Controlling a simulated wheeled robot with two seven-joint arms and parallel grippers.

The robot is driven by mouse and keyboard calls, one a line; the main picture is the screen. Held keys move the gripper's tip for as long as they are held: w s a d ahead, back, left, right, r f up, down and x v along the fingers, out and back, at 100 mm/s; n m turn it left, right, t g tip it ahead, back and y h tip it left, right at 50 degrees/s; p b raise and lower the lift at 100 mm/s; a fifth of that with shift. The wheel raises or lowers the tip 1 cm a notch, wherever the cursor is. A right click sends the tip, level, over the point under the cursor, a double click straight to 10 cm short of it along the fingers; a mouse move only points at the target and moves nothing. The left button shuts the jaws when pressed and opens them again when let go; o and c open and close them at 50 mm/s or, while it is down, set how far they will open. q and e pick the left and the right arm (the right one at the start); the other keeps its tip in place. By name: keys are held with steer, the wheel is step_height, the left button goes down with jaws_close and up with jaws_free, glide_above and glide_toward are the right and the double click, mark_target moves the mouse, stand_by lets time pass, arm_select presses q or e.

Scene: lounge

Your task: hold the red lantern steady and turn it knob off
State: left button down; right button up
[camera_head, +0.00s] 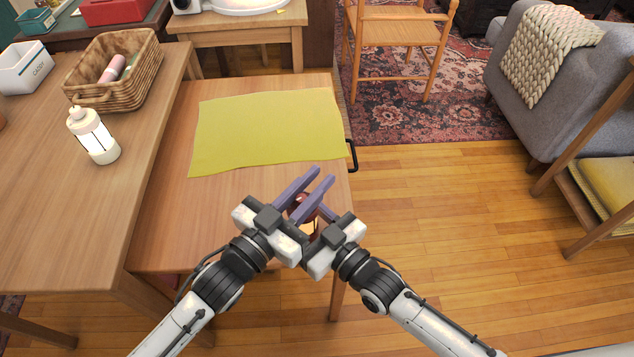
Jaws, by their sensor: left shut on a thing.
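The red lantern (309,229) is near the front right corner of the small wooden table, mostly hidden by my two grippers. A bit of its dark red body and a warm orange glow show between them. My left gripper (325,176) has its two long purple fingers reaching up and right past the lantern, shut on it. My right gripper (319,207) is close against the lantern's right side. Its fingers are mostly covered, so its opening does not show. The lantern's knob is hidden. I cannot tell whether the lantern touches the tabletop.
A yellow-green cloth (265,130) lies on the small table (180,225). A wooden chair (400,35) stands beyond. The floor at right is clear up to the grey sofa (535,80).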

arm_select(q)
steer(key=shift+r+n+t+y, duration=0.15)
steer(key=shift+n+t+y, duration=0.15)
steer(key=shift+y, duration=0.1)
steer(key=c, duration=1.6)
jaws_free()
steer(key=shift+c, duration=0.2)
steer(key=shift+a, duration=0.1)
steer(key=v, duration=1.2)
